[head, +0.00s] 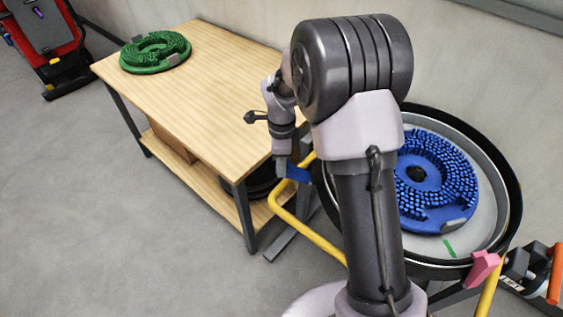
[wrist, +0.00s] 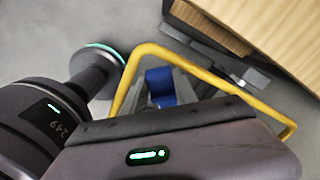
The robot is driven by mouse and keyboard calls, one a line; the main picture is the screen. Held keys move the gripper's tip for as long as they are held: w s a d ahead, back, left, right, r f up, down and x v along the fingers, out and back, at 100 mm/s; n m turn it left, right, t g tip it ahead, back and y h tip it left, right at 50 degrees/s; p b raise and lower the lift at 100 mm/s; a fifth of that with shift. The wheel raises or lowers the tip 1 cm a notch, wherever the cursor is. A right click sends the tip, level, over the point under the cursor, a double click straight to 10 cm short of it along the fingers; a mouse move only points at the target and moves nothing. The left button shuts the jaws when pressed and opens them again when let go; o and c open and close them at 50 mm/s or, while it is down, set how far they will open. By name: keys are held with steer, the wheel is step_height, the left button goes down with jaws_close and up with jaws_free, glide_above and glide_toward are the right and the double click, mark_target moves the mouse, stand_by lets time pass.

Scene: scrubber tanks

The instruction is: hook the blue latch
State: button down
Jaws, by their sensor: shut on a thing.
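The blue latch (head: 299,173) is at the left side of the round black tank (head: 513,205), near the yellow bar. My gripper (head: 283,165) is at the latch's left end and is shut on it. In the wrist view the blue latch (wrist: 160,84) shows inside the loop of the yellow bar, just beyond my gripper's body. The fingertips are small and partly hidden there. My arm hides the left part of the tank, so I cannot tell whether the latch touches its catch.
A blue brush disc (head: 435,185) lies in the tank. A pink latch (head: 483,268) is at its front right. The yellow bar (head: 280,205) curves close to my gripper. A wooden table (head: 200,85) with a green brush disc (head: 155,52) stands left.

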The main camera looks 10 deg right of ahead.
steer(key=shift+d+r, duration=0.1)
stand_by(0.4)
steer(key=shift+s+d+r+t+y, duration=0.25)
steer(key=shift+d+r+y, duration=0.55)
steer(key=shift+y, duration=0.4)
steer(key=d+y, duration=0.3)
steer(key=s+d+r+t+y+p, duration=0.1)
steer(key=d+y, duration=0.2)
steer(key=s+d+t+y, duration=0.1)
steer(key=d+y, duration=0.2)
steer(key=y, duration=0.1)
steer(key=shift+s+d+r+t, duration=0.1)
steer(key=shift+d+r+t, duration=0.15)
steer(key=shift+r, duration=0.1)
steer(key=shift+s+d+f+t+y, duration=0.15)
steer(key=shift+d+f+y, duration=0.05)
steer(key=shift+d+y, duration=0.35)
steer(key=shift+s+d+f+t+y, duration=0.2)
steer(key=shift+d+y, duration=0.25)
steer(key=shift+y, duration=0.2)
steer(key=c, duration=1)
jaws_free()
steer(key=shift+o, duration=0.2)
